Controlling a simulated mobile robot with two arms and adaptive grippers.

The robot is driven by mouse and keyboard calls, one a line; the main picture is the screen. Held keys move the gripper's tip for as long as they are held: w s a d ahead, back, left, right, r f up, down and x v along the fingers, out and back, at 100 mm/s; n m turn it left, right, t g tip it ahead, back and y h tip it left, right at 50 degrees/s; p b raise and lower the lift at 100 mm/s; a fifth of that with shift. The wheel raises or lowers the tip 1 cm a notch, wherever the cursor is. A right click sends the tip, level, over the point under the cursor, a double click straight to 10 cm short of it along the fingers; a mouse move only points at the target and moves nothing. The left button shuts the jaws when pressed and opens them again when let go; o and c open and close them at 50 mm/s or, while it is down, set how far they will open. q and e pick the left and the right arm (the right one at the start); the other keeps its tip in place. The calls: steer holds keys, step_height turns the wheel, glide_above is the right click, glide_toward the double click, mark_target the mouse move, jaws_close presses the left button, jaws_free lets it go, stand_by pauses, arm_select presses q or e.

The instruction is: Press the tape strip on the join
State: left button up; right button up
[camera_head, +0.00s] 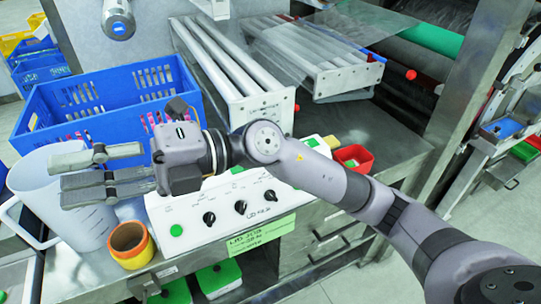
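My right gripper (103,170) reaches in from the right and points left, over the measuring jug and the front of the blue crate. Its two fingers are apart with a gap between them, and I see nothing held there. A clear film (335,38) stretches over the metal rollers (290,48) at the top right. I cannot make out a tape strip or a join on it. My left gripper is not in view.
A blue crate (45,108) and a clear measuring jug (62,215) stand at left. A white control box (225,225) with black knobs lies under my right arm. A red bin (353,158) is to its right. Bare bench (385,130) shows at right.

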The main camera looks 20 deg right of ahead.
steer(key=w+d+f+n+t+h, duration=0.2)
steer(key=w+d+f+h, duration=0.4)
steer(key=f+h, duration=0.45)
steer(key=w+d+r+m+t+h, duration=0.15)
steer(key=w+d+h, duration=0.3)
steer(key=d, duration=0.45)
steer(key=w+d+r+m+t+h, duration=0.1)
steer(key=w+d+m+t+h, duration=0.3)
steer(key=d, duration=0.6)
steer(key=shift+n+g+h, duration=0.5)
steer(key=shift+n+g, duration=0.15)
steer(key=p+x, duration=0.1)
steer(key=x, duration=0.2)
steer(key=p+x, duration=0.1)
steer(key=x, duration=0.3)
steer(key=p+x, duration=0.1)
steer(key=x, duration=0.2)
steer(key=shift+s+a+f, duration=0.15)
steer(key=shift+s+f, duration=0.1)
steer(key=shift+f, duration=0.15)
steer(key=p+x, duration=0.1)
steer(key=x, duration=0.1)
steer(key=p+x, duration=0.2)
steer(key=x, duration=0.1)
steer(key=shift+w+d, duration=0.25)
steer(key=shift+w, duration=0.1)
steer(key=shift+w+f, duration=0.1)
steer(key=shift+f, duration=0.2)
steer(key=shift+c, duration=0.4)
